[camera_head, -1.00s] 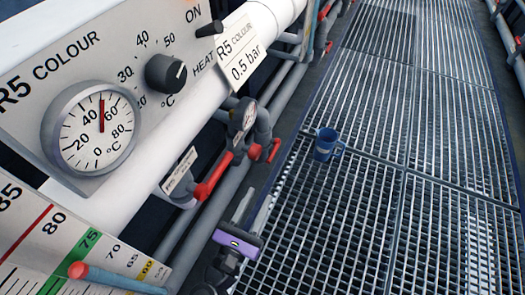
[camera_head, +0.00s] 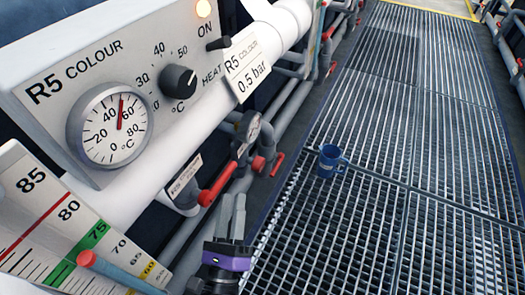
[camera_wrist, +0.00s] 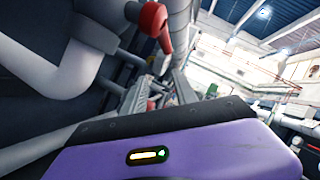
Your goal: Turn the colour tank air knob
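The colour tank's panel (camera_head: 130,75) is marked "R5 COLOUR". Below and right of it, a round gauge (camera_head: 250,132) sits on the pipework near a white "R5 COLOUR 0.5 bar" sign (camera_head: 247,65). A red lever handle (camera_head: 216,187) and a small red knob (camera_head: 258,164) are beside the gauge; I cannot tell for certain which is the air knob. My gripper (camera_head: 232,203) points up the picture, just below these red fittings, apart from them and empty. Its fingers look slightly parted. The wrist view shows a red handle (camera_wrist: 153,20) above the purple gripper body (camera_wrist: 180,150).
The panel also carries a black heat knob (camera_head: 179,82) and a temperature dial (camera_head: 115,125). A level scale (camera_head: 65,225) stands at lower left. Grey pipes run along the tank side. A blue mug (camera_head: 331,160) stands on the otherwise clear grating (camera_head: 400,120).

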